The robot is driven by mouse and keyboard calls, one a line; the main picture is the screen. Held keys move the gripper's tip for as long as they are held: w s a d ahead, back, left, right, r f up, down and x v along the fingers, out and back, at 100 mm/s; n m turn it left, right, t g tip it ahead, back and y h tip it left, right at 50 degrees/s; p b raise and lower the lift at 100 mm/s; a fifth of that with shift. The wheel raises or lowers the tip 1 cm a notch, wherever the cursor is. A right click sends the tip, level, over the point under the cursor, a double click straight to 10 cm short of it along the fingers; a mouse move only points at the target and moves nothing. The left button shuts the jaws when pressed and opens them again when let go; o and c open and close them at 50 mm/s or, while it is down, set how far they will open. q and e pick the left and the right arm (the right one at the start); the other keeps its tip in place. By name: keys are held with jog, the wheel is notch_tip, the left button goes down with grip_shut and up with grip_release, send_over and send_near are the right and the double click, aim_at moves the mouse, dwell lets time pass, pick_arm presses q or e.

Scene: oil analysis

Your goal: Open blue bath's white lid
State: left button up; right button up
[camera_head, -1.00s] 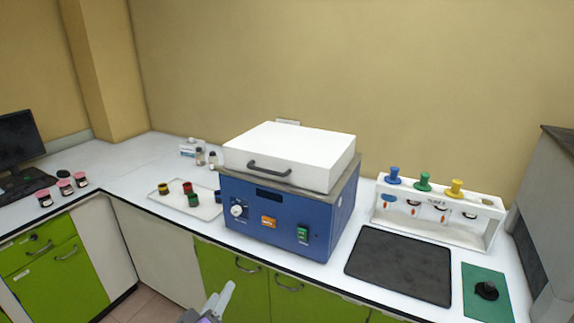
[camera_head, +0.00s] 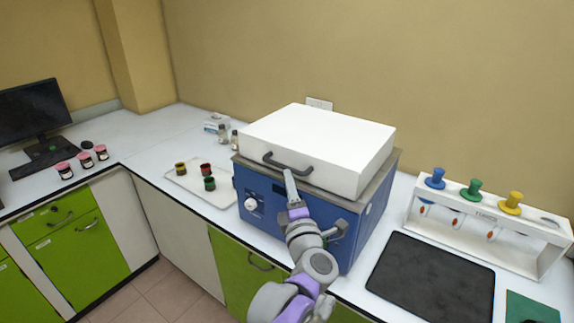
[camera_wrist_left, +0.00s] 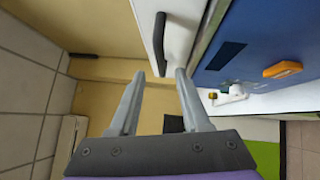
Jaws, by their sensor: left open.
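The blue bath (camera_head: 352,232) stands on the counter with its white lid (camera_head: 325,143) down on top. A dark grey handle (camera_head: 287,164) is on the lid's front face. My left gripper (camera_head: 290,178) is in front of the bath, just below the handle. In the left wrist view the two fingers of the gripper (camera_wrist_left: 157,80) are apart with nothing between them. The handle (camera_wrist_left: 160,44) is just beyond the fingertips there, seen against the white lid (camera_wrist_left: 182,28). The bath's blue front (camera_wrist_left: 250,45) is to the right. My right gripper is not in view.
A tray (camera_head: 183,178) with small coloured-lid jars is left of the bath. A white rack (camera_head: 480,235) with blue, green and yellow knobs and a dark mat (camera_head: 430,280) are to the right. Pink-lidded jars (camera_head: 84,160) and a monitor (camera_head: 32,110) are at far left.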

aim_at(285, 167)
pick_arm(q)
jog(key=p+x, duration=0.1)
jog(key=x, duration=0.6)
jog(key=shift+w, duration=0.1)
jog(key=shift+f, duration=0.1)
jog(key=shift+d, duration=0.1)
grip_shut()
dwell(1.0)
